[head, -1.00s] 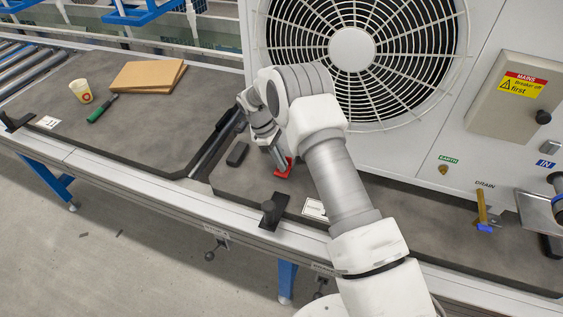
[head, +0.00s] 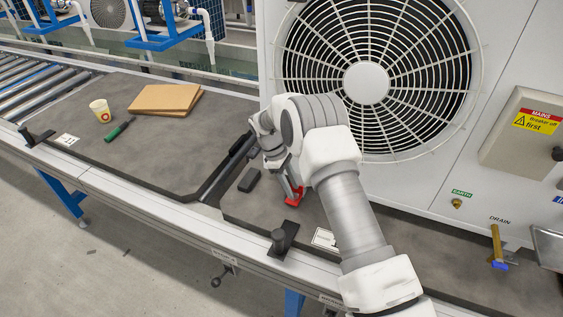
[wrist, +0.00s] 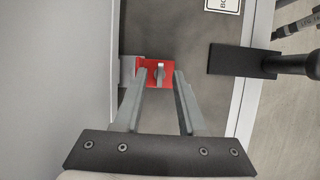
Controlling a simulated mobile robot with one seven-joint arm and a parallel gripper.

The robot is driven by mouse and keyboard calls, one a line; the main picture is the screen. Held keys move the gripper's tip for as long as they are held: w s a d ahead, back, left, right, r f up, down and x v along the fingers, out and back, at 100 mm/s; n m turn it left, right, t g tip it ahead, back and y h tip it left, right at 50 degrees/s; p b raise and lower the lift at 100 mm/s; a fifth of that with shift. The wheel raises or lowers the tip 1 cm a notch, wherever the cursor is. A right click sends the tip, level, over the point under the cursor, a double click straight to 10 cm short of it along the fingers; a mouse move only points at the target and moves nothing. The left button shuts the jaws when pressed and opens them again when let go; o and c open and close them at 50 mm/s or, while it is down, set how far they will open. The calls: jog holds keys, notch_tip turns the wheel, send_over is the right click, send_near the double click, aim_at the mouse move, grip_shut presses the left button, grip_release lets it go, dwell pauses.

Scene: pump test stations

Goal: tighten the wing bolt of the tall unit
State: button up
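The tall unit (head: 420,165) is a big white cabinet with a round fan grille. A red clamp plate (head: 294,197) sits at its foot on the dark mat, and also shows in the wrist view (wrist: 145,80). A small grey wing bolt (wrist: 160,73) stands on the red plate in the wrist view. My gripper (wrist: 159,76) is open, with one finger on each side of the wing bolt and a gap around it. In the head view my gripper (head: 293,188) reaches down at the red plate, and the wing bolt is hidden there.
A black post clamp (head: 282,238) stands at the bench edge near the plate; it also shows in the wrist view (wrist: 265,62). A black block (head: 249,180) lies left of my gripper. A cup (head: 100,110), a green-handled tool (head: 119,130) and cardboard (head: 165,98) lie farther left.

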jog(key=p+v, duration=0.2)
jog(key=v, duration=1.3)
jog(key=shift+r, duration=0.35)
jog(key=s+d+r+m+t+y+p, duration=0.15)
jog(key=s+d+r, duration=0.25)
jog(key=r, duration=0.5)
jog(key=s+d+r+m+t+p, duration=0.1)
jog(key=s+d+r+m+p, duration=0.2)
jog(key=r, duration=0.6)
jog(key=s+d+r+m+t+y, duration=0.1)
jog(key=s+d+r+m, duration=0.1)
jog(key=s+d+r, duration=0.45)
jog(key=s+d+r+m+t+y+p, duration=0.1)
jog(key=s+d+r+m+t+p, duration=0.1)
jog(key=s, duration=0.9)
jog(key=s+d+r+m+t+p, duration=0.2)
jog(key=s+m, duration=0.3)
jog(key=s, duration=0.6)
jog(key=shift+r+y+p, duration=0.35)
jog(key=shift+r+p, duration=0.05)
jog(key=shift+r, duration=0.45)
